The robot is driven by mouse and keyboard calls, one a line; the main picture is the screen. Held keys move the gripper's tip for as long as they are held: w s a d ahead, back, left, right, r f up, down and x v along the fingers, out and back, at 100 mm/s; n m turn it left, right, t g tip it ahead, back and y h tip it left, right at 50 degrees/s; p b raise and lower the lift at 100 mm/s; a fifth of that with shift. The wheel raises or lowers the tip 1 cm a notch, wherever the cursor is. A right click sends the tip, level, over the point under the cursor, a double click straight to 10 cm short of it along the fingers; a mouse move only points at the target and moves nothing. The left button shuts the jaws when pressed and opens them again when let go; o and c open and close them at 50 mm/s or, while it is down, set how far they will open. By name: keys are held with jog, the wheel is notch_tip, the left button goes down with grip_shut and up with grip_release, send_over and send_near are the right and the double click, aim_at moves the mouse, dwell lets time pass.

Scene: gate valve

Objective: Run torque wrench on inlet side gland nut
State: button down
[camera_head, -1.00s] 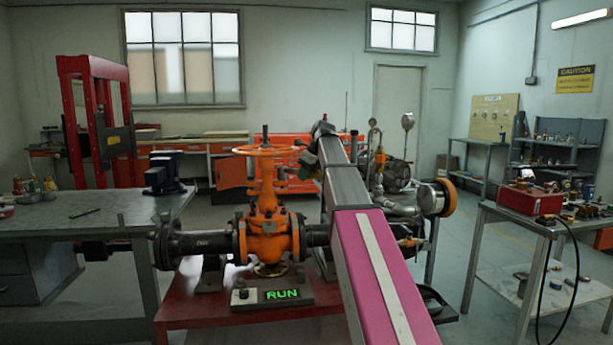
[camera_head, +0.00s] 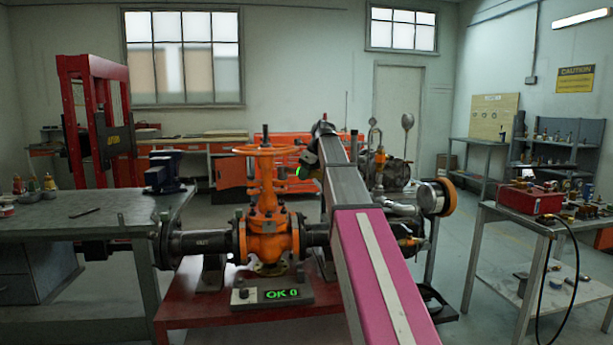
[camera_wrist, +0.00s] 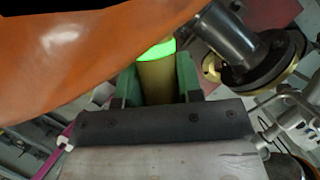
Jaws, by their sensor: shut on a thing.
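The orange gate valve (camera_head: 268,238) stands upright in a dark pipe run, with its handwheel (camera_head: 267,151) on top. My gripper (camera_wrist: 160,82) is shut on the torque wrench (camera_wrist: 155,78), a tan cylinder with a glowing green ring between green fingers. A green glow (camera_head: 298,171) also shows just right of the handwheel in the head view. A large orange part (camera_wrist: 85,62) of the valve fills the upper left of the wrist view and hides the wrench's far end. The inlet side gland nut is not visible, so I cannot tell whether the wrench touches it.
A display box (camera_head: 271,293) on the red stand (camera_head: 190,318) reads "OK 0" in green. A bench (camera_head: 90,222) stands left, and a table with a red box (camera_head: 529,199) stands right.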

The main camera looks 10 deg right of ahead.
jog(key=shift+r, duration=1.55)
jog(key=s+d, duration=1)
dwell(1.1)
jog(key=shift+a+f, duration=0.1)
